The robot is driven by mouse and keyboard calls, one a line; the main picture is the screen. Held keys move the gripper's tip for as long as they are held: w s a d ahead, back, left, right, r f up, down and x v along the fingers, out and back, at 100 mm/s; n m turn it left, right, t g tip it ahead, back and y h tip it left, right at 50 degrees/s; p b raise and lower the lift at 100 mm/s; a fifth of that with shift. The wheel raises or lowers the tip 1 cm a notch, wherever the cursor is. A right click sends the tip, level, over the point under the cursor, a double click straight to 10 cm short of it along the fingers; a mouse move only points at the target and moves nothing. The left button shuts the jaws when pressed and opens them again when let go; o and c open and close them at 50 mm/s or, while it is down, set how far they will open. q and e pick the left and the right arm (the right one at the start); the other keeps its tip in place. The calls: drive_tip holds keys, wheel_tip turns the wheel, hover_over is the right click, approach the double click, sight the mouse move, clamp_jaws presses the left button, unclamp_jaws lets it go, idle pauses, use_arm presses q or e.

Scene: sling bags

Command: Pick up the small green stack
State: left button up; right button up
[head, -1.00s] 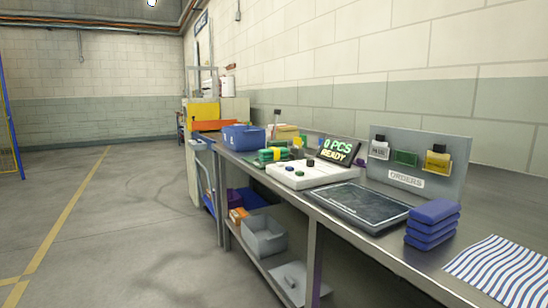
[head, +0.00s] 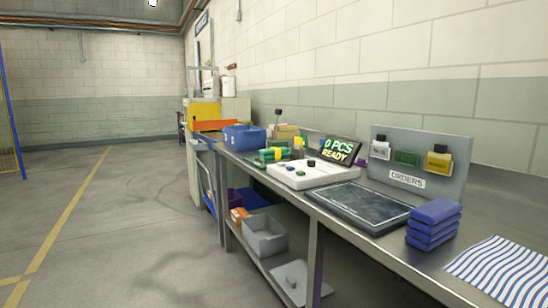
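Green folded items (head: 270,154) with a yellow band lie on the far part of the metal bench, just in front of a blue bin (head: 243,137). They are small and partly crowded by nearby things, so I cannot tell how many stacks there are or which is the small one. A green card (head: 406,158) is on the grey orders board (head: 455,180). Neither of my grippers is in view.
A white control box (head: 303,175) with a "0 PCS READY" display (head: 341,150) stands beside the green items. Nearer are a dark scale-like plate (head: 360,207), a blue stack (head: 433,225) and a striped cloth (head: 500,268). Open floor (head: 120,220) lies left of the bench.

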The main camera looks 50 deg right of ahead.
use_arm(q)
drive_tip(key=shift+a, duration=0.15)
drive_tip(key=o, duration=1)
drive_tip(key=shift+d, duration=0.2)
